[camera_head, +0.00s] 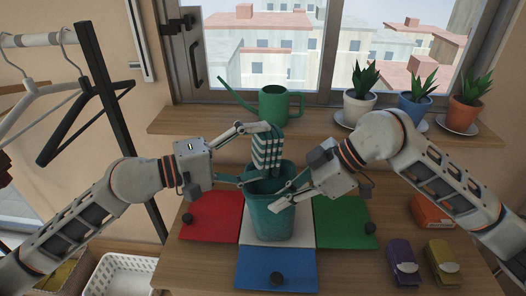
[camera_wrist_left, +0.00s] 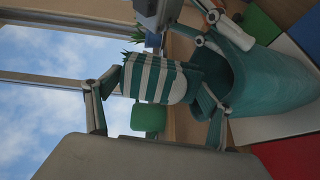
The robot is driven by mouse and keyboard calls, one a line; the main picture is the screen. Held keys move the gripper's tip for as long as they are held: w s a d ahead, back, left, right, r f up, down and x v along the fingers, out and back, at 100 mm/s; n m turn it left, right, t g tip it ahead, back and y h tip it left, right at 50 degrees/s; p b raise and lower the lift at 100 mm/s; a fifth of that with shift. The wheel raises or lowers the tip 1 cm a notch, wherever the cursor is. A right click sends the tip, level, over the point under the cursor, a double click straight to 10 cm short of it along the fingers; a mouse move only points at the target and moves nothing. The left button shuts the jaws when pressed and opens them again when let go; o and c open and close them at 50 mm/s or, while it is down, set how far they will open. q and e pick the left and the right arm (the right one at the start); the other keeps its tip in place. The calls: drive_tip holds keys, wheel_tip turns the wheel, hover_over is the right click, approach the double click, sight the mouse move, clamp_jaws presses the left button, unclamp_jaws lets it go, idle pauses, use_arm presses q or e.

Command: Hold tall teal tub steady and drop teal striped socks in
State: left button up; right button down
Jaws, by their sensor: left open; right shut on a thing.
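The tall teal tub (camera_head: 272,222) stands upright on the table's white square. In the left wrist view the tub (camera_wrist_left: 265,88) lies at the right, its mouth facing the socks. The teal and white striped socks (camera_head: 267,152) are upright above the tub's mouth; they also show in the left wrist view (camera_wrist_left: 160,80). My left gripper (camera_head: 257,154) is open, with its fingers on either side of the socks; I cannot tell whether they touch. My right gripper (camera_head: 281,197) is shut on the tub's rim at its right side. The tub's inside is mostly hidden.
Red (camera_head: 211,218), blue (camera_head: 277,267) and green (camera_head: 345,222) squares with dark knobs surround the white one. A green watering can (camera_head: 275,104) and potted plants stand on the sill behind. Purple (camera_head: 402,262) and yellow-green (camera_head: 441,262) items lie at the right. A white basket (camera_head: 120,274) stands lower left.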

use_arm(q)
drive_tip(key=shift+o, duration=0.2)
drive_tip(key=shift+s+a+f, duration=0.25)
drive_tip(key=shift+a+f, duration=0.05)
drive_tip(key=shift+f, duration=0.2)
drive_tip(key=shift+s+a+f, duration=0.2)
drive_tip(key=shift+a+f, duration=0.05)
drive_tip(key=shift+f, duration=0.2)
use_arm(e)
drive_tip(key=shift+w+d+f, duration=0.1)
drive_tip(key=shift+d+f, duration=0.35)
drive_tip(key=shift+f, duration=0.2)
use_arm(q)
drive_tip(key=shift+s+a+r, duration=0.2)
drive_tip(key=shift+a+r, duration=0.4)
drive_tip(key=shift+r, duration=0.1)
use_arm(e)
drive_tip(key=shift+w, duration=0.1)
use_arm(q)
drive_tip(key=shift+s+a+r, duration=0.1)
drive_tip(key=shift+a+r, duration=0.1)
drive_tip(key=shift+r, duration=0.3)
use_arm(e)
drive_tip(key=shift+a, duration=0.15)
use_arm(q)
drive_tip(key=shift+r, duration=0.2)
use_arm(e)
drive_tip(key=shift+r, duration=0.2)
